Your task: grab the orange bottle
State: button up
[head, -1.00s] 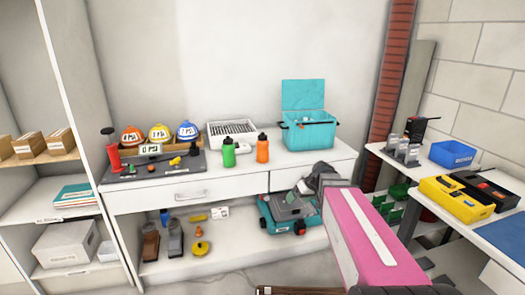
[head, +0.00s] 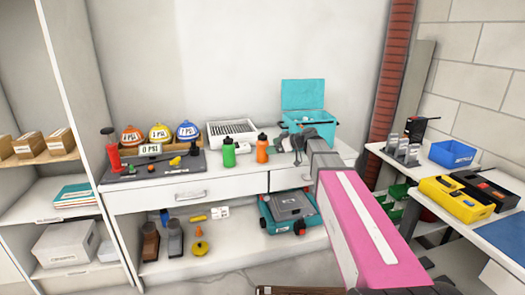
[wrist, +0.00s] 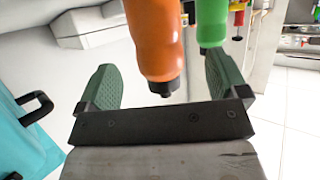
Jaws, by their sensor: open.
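The orange bottle (head: 262,148) stands upright on the white counter, with a black cap. My gripper (head: 282,145) is just to its right, low over the counter, fingers pointing left towards it. In the wrist view the orange bottle (wrist: 153,38) appears upside down, lined up between the two green fingers of my gripper (wrist: 156,64). The fingers are apart and not closed on it. I cannot tell how deep the bottle is between them. The green bottle (head: 229,152) stands to the left of the orange one; it also shows in the wrist view (wrist: 211,22).
A teal cooler (head: 308,130) with a raised lid stands behind my gripper; it shows at the left in the wrist view (wrist: 22,135). A white basket (head: 232,131) is behind the bottles. Hard hats (head: 160,133) and a dark tray are further left.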

aim_at(263, 148)
jog(key=shift+w+x, duration=0.2)
jog(key=shift+x, duration=2.9)
jog(key=shift+d+r, duration=0.1)
jog(key=c, duration=1.2)
